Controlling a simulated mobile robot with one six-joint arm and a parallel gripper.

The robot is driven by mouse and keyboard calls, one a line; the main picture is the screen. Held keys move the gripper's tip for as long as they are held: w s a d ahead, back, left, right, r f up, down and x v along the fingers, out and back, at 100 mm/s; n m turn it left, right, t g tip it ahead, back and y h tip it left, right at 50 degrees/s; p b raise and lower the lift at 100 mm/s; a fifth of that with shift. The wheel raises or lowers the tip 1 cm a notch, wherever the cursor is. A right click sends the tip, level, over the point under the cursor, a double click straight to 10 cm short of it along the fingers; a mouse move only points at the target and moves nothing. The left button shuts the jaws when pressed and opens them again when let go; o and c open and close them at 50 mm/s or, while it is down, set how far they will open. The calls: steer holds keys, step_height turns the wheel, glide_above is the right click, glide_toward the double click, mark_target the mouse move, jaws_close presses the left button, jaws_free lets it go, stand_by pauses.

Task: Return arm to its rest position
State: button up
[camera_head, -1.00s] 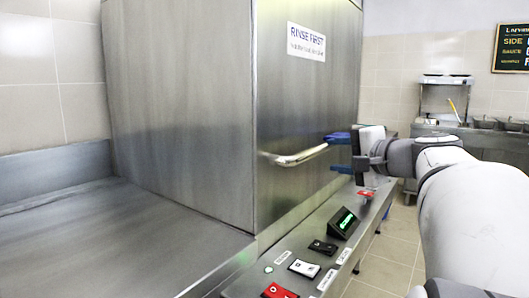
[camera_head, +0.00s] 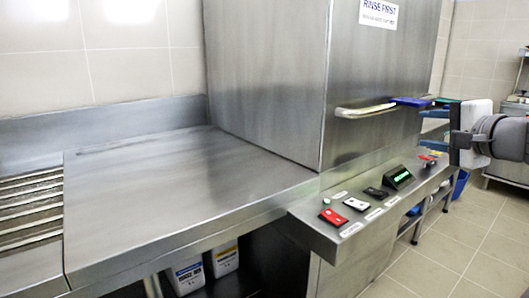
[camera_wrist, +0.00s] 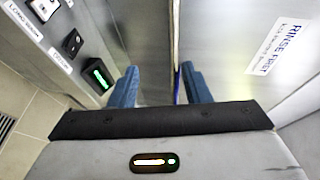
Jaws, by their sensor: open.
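My gripper (camera_head: 436,128) is at the right of the head view, with its blue fingers pointing left towards the steel dishwasher hood (camera_head: 270,85). In the wrist view, its two blue fingers (camera_wrist: 158,88) are apart with nothing between them. The gripper is in front of the hood's right part, beyond the end of the bar handle (camera_head: 365,110), and above the control ledge. I cannot tell whether a finger touches anything. Most of my arm is outside the head view.
The control ledge (camera_head: 330,237) carries red, white and black switches and a green-lit display (camera_head: 399,178). A bare steel counter (camera_head: 170,190) extends left to a slatted section (camera_head: 30,215). White jugs (camera_head: 186,276) stand below. Tiled floor (camera_head: 440,262) is clear at the lower right.

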steer(key=s+a+f+n+g+p, duration=0.1)
steer(key=s+a+n+g+p, duration=0.25)
steer(key=a+p, duration=0.4)
steer(key=s+a+f+n+g+p, duration=0.1)
steer(key=s+a+n+g+p, duration=0.2)
steer(key=a+p, duration=0.5)
steer(key=s+a+r+n+g+h+p, duration=0.1)
steer(key=s+a+n+g+h+p, duration=0.1)
steer(key=s+n+g+p, duration=0.4)
steer(key=shift+s+r+n+h+p, duration=0.2)
steer(key=shift+s+n+h+p, duration=0.65)
steer(key=shift+s+p, duration=3.1)
steer(key=shift+w+p, duration=1.15)
steer(key=shift+w, duration=0.05)
